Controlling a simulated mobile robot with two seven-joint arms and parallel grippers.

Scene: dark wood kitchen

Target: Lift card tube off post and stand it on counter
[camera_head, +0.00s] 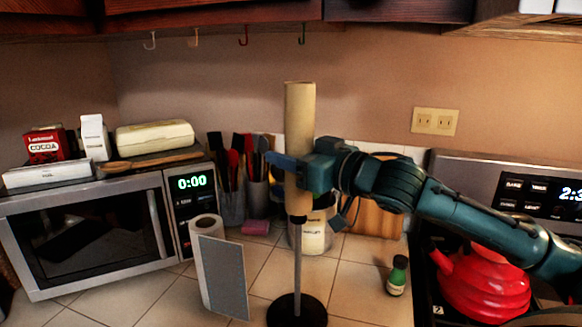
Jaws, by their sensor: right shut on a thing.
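The tan card tube (300,112) is upright around the upper part of the thin grey post (298,258). The post rises from a round black base (297,311) on the tiled counter (355,299). The tube's lower end is well above the base, with bare post below it. My right gripper (290,168) comes in from the right and is shut on the tube around its middle. My left gripper is not in view.
A green bottle (397,276) and red kettle (481,285) are at right. Bare counter lies between base and bottle.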

